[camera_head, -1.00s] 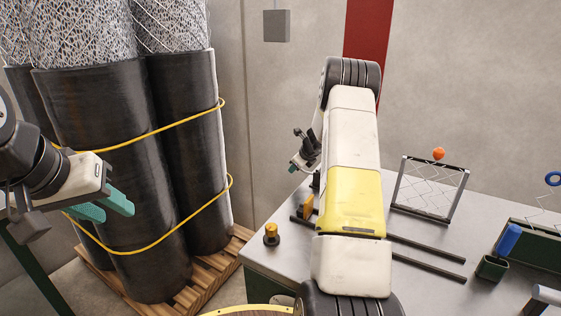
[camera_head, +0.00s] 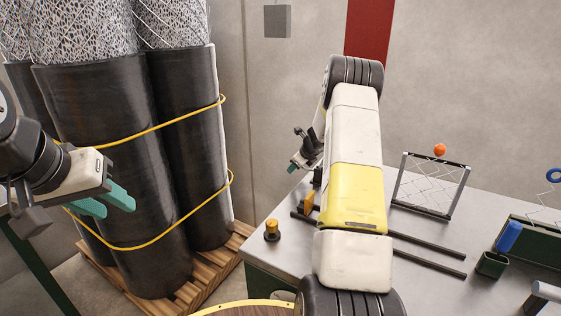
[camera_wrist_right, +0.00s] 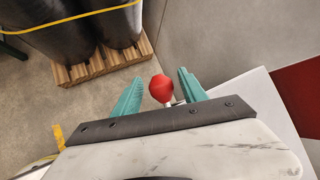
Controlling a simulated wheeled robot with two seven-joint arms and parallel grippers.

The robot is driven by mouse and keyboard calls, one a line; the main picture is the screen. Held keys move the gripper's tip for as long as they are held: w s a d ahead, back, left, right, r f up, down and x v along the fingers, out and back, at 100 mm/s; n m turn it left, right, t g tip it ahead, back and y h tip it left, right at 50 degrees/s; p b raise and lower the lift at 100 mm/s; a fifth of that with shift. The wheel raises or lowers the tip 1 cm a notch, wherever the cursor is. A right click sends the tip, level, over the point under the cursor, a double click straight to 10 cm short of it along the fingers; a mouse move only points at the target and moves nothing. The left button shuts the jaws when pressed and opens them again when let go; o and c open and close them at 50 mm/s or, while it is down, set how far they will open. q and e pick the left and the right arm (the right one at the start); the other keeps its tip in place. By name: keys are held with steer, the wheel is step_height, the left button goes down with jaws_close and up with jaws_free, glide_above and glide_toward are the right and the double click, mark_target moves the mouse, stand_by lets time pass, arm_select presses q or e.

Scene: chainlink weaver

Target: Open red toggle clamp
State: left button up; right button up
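The red ball knob (camera_wrist_right: 161,88) of the toggle clamp stands between the two teal fingers of my right gripper (camera_wrist_right: 160,74) in the right wrist view. The fingers are apart, with a visible gap on each side of the knob. A short pale stem shows under the knob; the rest of the clamp is hidden by my gripper body. My left gripper (camera_head: 118,211) is open and empty at the left, in front of the black rolls.
The grey bench (camera_head: 285,250) carries a framed mesh panel (camera_head: 430,188), dark rails (camera_head: 428,253), a yellow knob (camera_head: 272,229) and a green holder with a blue handle (camera_head: 508,237). Black wrapped rolls (camera_head: 110,150) stand on a wooden pallet (camera_head: 205,280) at the left.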

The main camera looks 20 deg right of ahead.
steer(key=v, duration=0.7)
steer(key=shift+s+r, duration=0.2)
steer(key=shift+r, duration=0.1)
steer(key=shift+r, duration=0.1)
